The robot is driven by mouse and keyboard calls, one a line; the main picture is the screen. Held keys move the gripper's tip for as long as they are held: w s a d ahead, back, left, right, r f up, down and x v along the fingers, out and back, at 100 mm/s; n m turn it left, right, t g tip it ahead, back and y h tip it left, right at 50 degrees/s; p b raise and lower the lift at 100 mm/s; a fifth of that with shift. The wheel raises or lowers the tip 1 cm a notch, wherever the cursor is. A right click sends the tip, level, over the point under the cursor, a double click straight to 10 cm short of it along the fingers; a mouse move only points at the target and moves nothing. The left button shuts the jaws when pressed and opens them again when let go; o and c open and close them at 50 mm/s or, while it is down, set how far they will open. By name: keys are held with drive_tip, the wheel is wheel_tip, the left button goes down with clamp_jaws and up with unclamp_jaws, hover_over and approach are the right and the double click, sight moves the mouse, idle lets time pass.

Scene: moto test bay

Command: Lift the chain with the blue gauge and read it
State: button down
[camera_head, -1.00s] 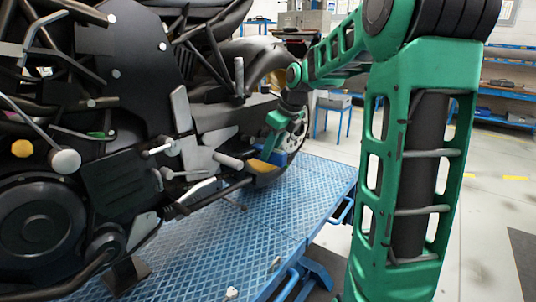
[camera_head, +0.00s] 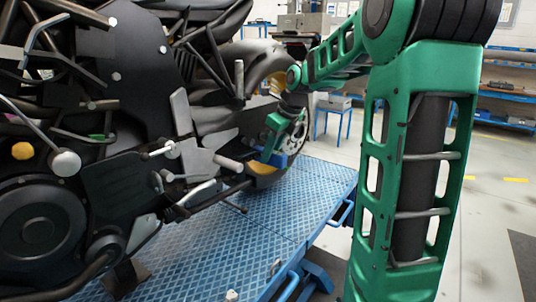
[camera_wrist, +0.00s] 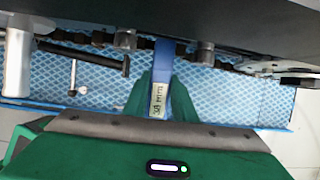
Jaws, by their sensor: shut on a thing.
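In the wrist view, the blue gauge (camera_wrist: 162,65) stands between the green fingers of my gripper (camera_wrist: 161,85), which are shut on it. A pale label on the gauge shows small turned characters that look like a number and "mm"; I cannot read the number surely. The gauge's far end reaches the dark chain (camera_wrist: 90,39), which runs across the view. Whether the chain is raised by it, I cannot tell. In the head view, my gripper (camera_head: 271,142) is low beside the motorcycle's rear wheel (camera_head: 290,137); the chain is not clear there.
The black motorcycle (camera_head: 130,90) stands on a blue tread-plate lift (camera_head: 240,225). A grey side stand or peg (camera_wrist: 17,65) and a thin lever (camera_wrist: 73,75) show left of the gauge. Free floor lies to the right. Shelves (camera_head: 510,100) stand behind.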

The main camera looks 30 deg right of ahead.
sight(271, 164)
drive_tip(key=shift+f, duration=2.2)
drive_tip(key=s+d, duration=0.2)
drive_tip(key=s, duration=0.5)
drive_tip(key=shift+s+d, duration=0.3)
drive_tip(key=shift+d, duration=0.1)
idle(0.6)
